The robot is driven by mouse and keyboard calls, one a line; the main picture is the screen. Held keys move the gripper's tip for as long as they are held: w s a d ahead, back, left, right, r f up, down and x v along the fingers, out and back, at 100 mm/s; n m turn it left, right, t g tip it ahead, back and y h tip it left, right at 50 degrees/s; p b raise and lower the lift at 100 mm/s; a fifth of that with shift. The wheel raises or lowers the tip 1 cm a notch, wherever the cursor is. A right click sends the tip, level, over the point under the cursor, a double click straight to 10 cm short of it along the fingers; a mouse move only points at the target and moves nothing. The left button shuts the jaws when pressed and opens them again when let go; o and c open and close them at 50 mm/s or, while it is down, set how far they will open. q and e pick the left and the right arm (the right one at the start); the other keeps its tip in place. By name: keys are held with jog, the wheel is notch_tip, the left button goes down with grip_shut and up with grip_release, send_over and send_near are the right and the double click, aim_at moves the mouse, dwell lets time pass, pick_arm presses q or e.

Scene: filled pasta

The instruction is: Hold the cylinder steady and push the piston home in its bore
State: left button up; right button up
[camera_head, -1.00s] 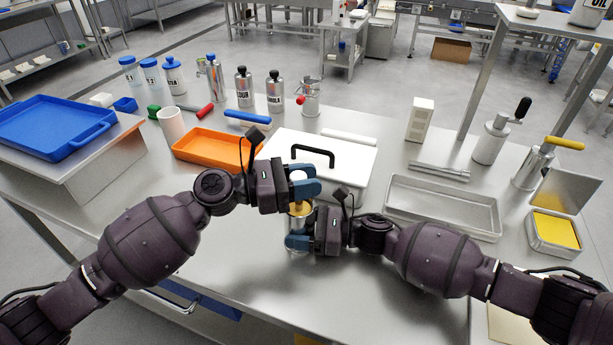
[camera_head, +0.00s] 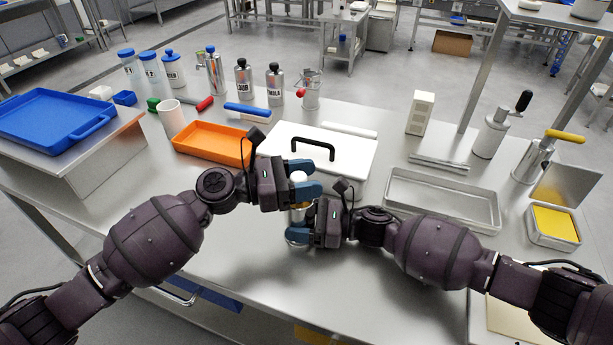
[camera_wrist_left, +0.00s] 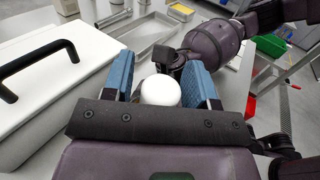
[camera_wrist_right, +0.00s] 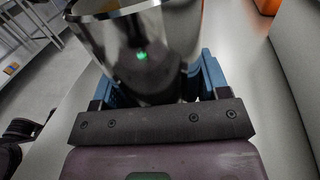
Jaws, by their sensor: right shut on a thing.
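The metal cylinder (camera_head: 297,214) stands upright on the table, mostly hidden in the head view by my grippers. Its shiny wall and open rim (camera_wrist_right: 125,12) fill the top of the right wrist view. My right gripper (camera_head: 298,237) is shut on the cylinder low on its wall. The piston's white round knob (camera_head: 298,176) is above the cylinder. My left gripper (camera_head: 308,190) is above the right one, its blue fingers apart on either side of the knob (camera_wrist_left: 161,91), with narrow gaps visible. How deep the piston sits in the bore is hidden.
A white box with a black handle (camera_head: 313,146) stands just behind my grippers. An orange tray (camera_head: 208,145) is behind left, and a metal tray (camera_head: 440,203) lies to the right. The table front is clear.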

pick_arm(q)
jog(key=shift+o, duration=0.6)
jog(key=shift+f, duration=0.15)
jog(key=shift+f, duration=0.1)
jog(key=shift+a, duration=0.2)
jog(key=s+a, duration=0.2)
jog(key=a, duration=0.9)
jog(key=shift+a+r, duration=0.2)
jog(key=shift+r, duration=0.05)
pick_arm(e)
jog(key=o, duration=1.2)
jog(key=shift+d, duration=0.1)
